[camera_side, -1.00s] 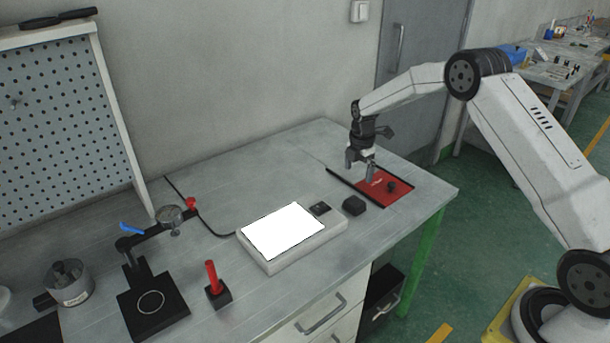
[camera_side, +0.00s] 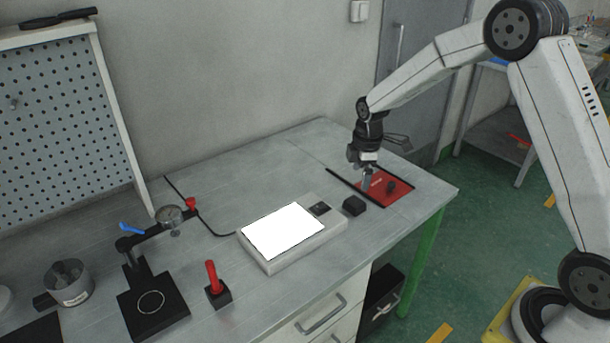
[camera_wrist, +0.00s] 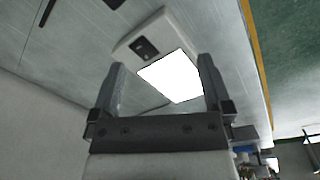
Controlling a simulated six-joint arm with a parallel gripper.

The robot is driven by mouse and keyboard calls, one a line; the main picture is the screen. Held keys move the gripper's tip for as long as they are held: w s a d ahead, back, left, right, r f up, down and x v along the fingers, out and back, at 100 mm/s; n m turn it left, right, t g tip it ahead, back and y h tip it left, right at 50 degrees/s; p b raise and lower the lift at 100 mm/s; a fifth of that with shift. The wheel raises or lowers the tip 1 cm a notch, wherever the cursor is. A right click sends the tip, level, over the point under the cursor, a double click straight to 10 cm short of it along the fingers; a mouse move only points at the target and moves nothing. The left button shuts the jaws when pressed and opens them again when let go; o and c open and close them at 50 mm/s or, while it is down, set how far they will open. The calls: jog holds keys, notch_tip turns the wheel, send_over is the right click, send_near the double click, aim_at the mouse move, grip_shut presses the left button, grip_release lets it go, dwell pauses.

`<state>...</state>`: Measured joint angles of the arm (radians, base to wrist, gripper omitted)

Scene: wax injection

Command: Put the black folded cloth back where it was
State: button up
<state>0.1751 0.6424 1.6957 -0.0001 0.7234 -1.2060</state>
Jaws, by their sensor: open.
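A small black block-like item (camera_side: 354,205), which looks like the black folded cloth, lies on the bench between the light box and the red mat. A dark piece at the top edge of the wrist view (camera_wrist: 115,3) seems to be the same item. My gripper (camera_side: 367,181) is open and empty, close to the left edge of the red mat, behind the black item and apart from it. Its height over the bench is hard to tell. In the wrist view the two fingers of my gripper (camera_wrist: 162,72) stand apart with nothing between them.
The red mat (camera_side: 401,198) carries a small dark knob-like part (camera_side: 391,187). The white light box (camera_side: 330,232) is left of the black item and also shows in the wrist view (camera_wrist: 177,27). A red-handled tool (camera_side: 212,278) and a black stand (camera_side: 153,304) are further left.

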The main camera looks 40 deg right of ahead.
jog(key=s+a+r+m, duration=0.1)
jog(key=s+a+m, duration=0.3)
jog(key=s, duration=0.6)
jog(key=s+a+r+m+t, duration=0.1)
jog(key=s+a+r+m, duration=0.1)
jog(key=s+a+m, duration=0.2)
jog(key=s+m, duration=0.3)
jog(key=s, duration=0.3)
jog(key=shift+s+a+m+t, duration=0.25)
jog(key=shift+a+m+t, duration=0.05)
jog(key=shift+m, duration=0.1)
